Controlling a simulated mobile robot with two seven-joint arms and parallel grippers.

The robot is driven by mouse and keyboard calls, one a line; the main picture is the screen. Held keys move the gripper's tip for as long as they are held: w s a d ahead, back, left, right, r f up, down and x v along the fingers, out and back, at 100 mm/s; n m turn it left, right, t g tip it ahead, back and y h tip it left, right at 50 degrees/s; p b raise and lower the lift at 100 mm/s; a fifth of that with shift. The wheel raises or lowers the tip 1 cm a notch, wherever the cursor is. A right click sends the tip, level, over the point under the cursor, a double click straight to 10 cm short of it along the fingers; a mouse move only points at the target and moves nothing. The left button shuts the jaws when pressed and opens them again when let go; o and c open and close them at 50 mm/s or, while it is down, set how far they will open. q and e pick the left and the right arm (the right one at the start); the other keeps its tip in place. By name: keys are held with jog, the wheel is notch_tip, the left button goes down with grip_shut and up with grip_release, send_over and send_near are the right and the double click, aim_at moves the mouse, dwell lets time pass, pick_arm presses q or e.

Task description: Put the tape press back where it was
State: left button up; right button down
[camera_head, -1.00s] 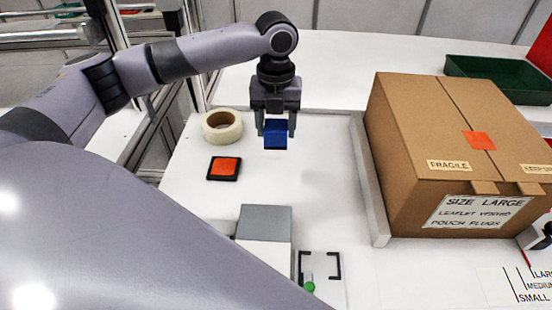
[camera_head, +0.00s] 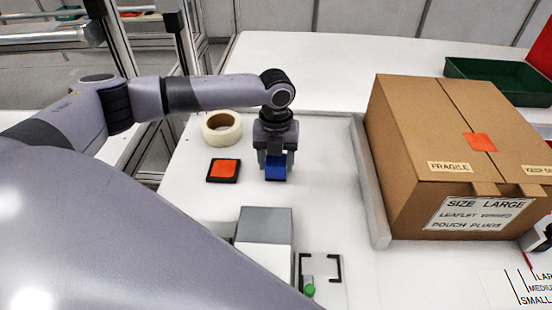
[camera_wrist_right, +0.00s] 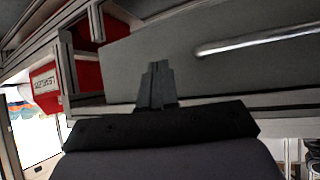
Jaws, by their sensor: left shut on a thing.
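My left gripper (camera_head: 275,167) is shut on a blue block (camera_head: 276,173), which I take to be the tape press. It is low over the white table, just right of a black square pad with an orange top (camera_head: 224,170). I cannot tell whether the block touches the table. The gripper's fingers cover part of its sides. My right gripper (camera_wrist_right: 156,85) shows in the right wrist view with its fingers together and nothing seen between them.
A roll of tape (camera_head: 221,127) lies behind the orange pad. A grey-topped box (camera_head: 264,225) and black corner marks (camera_head: 320,268) with a green-tipped item (camera_head: 308,287) are nearer. A large cardboard box (camera_head: 455,150) stands right, beyond a raised edge (camera_head: 370,185). A green tray (camera_head: 497,80) is behind.

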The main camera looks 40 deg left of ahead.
aim_at(276, 160)
pick_arm(q)
jog(key=o, duration=0.9)
jog(key=shift+f, duration=0.1)
jog(key=shift+o, duration=0.2)
notch_tip(276, 160, up, 12)
